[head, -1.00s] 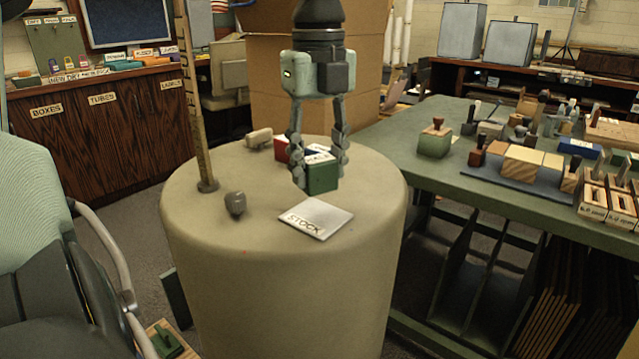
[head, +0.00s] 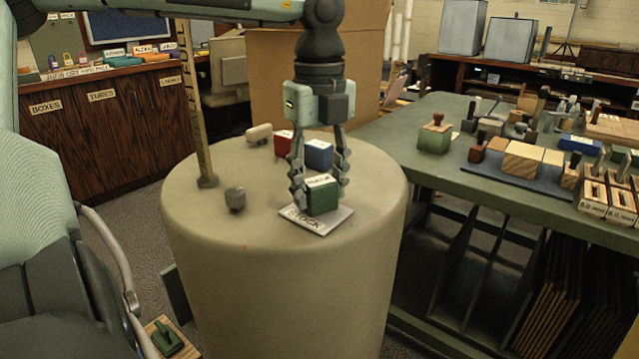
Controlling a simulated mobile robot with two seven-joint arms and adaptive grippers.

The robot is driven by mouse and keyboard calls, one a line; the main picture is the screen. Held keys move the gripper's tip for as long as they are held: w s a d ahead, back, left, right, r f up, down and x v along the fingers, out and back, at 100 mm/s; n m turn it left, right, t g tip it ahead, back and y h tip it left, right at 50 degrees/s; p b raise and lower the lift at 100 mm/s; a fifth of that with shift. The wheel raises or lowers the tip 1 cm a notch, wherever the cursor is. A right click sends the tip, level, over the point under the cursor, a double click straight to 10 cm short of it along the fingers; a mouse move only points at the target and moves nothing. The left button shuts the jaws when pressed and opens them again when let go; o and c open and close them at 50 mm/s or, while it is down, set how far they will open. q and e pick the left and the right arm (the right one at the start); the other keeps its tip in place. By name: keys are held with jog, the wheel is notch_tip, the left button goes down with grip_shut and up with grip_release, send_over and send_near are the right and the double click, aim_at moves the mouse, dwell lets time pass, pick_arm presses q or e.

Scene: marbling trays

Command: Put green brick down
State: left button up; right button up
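The green brick (head: 322,200) has a white label on top. It is between the fingers of my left gripper (head: 320,196), which points straight down and looks shut on it. The brick is over the pale card marked STOCK (head: 318,227), at or just above its surface; I cannot tell if it touches. The card lies on the round beige drum top, its front lettering partly visible. My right gripper is not in view.
A red brick (head: 284,143) and a blue brick (head: 319,155) stand behind the gripper on the drum (head: 285,270). A beige block (head: 259,134), a grey piece (head: 235,199) and an upright ruler post (head: 193,110) are also there. A green bench (head: 450,180) is at right.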

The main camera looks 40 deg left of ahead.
aim_at(320, 181)
pick_arm(q)
jog(key=shift+o, duration=1.4)
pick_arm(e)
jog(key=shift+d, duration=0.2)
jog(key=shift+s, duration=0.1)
pick_arm(q)
jog(key=shift+r, duration=0.7)
notch_tip(320, 181, up, 11)
jog(key=shift+p, duration=0.35)
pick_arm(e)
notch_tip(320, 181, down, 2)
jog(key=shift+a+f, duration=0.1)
